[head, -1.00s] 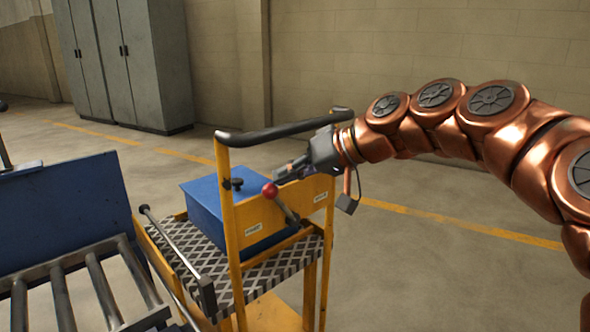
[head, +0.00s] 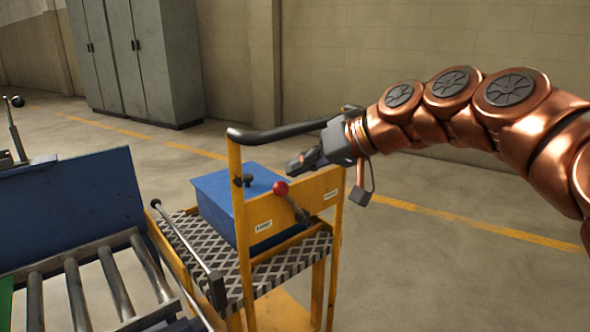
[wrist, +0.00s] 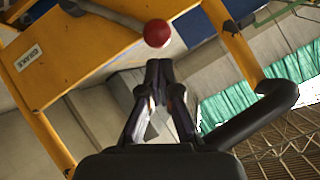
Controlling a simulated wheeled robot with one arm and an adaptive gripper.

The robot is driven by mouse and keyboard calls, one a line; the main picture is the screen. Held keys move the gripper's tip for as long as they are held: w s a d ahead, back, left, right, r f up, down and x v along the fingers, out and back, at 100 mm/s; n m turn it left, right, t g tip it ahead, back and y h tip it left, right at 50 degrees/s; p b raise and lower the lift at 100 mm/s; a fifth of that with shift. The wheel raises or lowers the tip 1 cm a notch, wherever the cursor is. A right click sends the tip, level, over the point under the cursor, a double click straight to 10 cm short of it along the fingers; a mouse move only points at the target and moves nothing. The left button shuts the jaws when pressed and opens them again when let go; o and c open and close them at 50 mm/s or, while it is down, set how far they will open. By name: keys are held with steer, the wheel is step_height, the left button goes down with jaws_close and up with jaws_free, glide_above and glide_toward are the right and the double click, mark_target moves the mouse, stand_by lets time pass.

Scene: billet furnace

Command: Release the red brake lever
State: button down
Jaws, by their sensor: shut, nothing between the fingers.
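The brake lever has a red ball knob (head: 281,188) on a dark rod that slants down to the right, across the yellow panel (head: 315,196) of a cart. In the wrist view the red knob (wrist: 157,33) lies just beyond my fingertips. My gripper (head: 296,164) is above and slightly right of the knob in the head view. Its fingers (wrist: 158,64) are together and empty, and they appear apart from the knob. The rod's upper end is hidden behind the knob in the head view.
The cart's black handlebar (head: 270,134) runs close by my gripper. A blue box (head: 215,198) sits on the cart's patterned deck (head: 190,238). A roller table (head: 75,285) stands left of the cart. Grey cabinets (head: 140,60) stand behind. Floor to the right is clear.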

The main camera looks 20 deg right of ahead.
steer(key=w+r+p+v, duration=0.1)
steer(key=p+v, duration=0.2)
steer(key=v, duration=0.8)
steer(key=shift+d+r, duration=0.2)
steer(key=shift+d, duration=0.35)
steer(key=shift+p, duration=0.35)
steer(key=s+a+r+n+g+h+p, duration=0.1)
steer(key=s+a+r+g+p, duration=0.15)
steer(key=a+p, duration=0.55)
steer(key=s+a+r+g+h+p, duration=0.15)
steer(key=s+a+g+p, duration=0.35)
steer(key=p, duration=0.6)
steer(key=s+r+m+g+h+p, duration=0.1)
steer(key=s+h+p, duration=0.4)
steer(key=s+p, duration=0.9)
steer(key=d+r+g+p, duration=0.1)
steer(key=g+p, duration=0.1)
steer(key=p, duration=0.2)
steer(key=shift+s+r+m+p, duration=0.25)
steer(key=shift+s+m+p, duration=0.05)
steer(key=shift+s, duration=0.1)
